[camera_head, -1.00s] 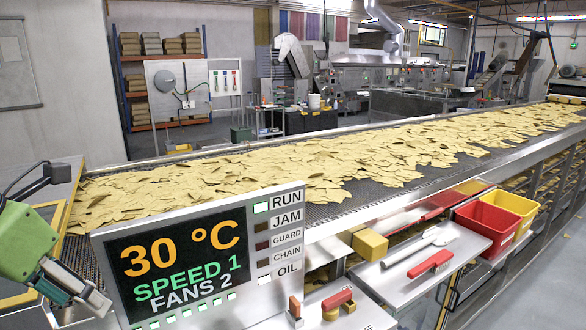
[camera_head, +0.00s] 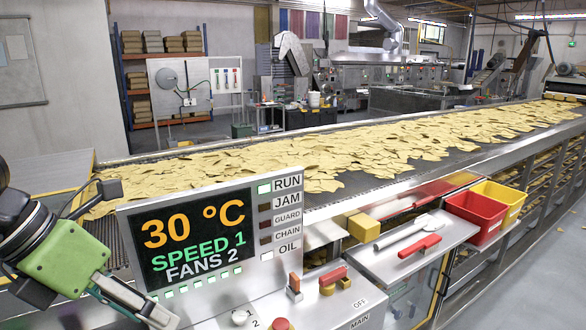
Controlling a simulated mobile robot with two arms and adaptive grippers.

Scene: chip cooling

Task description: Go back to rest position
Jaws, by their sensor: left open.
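My left gripper (camera_head: 143,302) is at the lower left, just left of and in front of the control panel (camera_head: 215,235). It is open, and nothing shows between its fingers. My right gripper is not in view. The panel's screen reads 30 °C, SPEED 1, FANS 2, and its RUN lamp is lit pale green. Below the panel are a red-handled switch (camera_head: 333,277), a small red-orange lever (camera_head: 295,283), a white knob (camera_head: 240,317) and a red button (camera_head: 281,324).
A mesh conveyor covered with chips (camera_head: 330,160) runs behind the panel to the far right. A steel shelf (camera_head: 400,262) holds a yellow block (camera_head: 364,227), a scraper (camera_head: 408,232) and a red-handled tool (camera_head: 419,246). A red bin (camera_head: 476,216) and a yellow bin (camera_head: 499,198) hang at the right.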

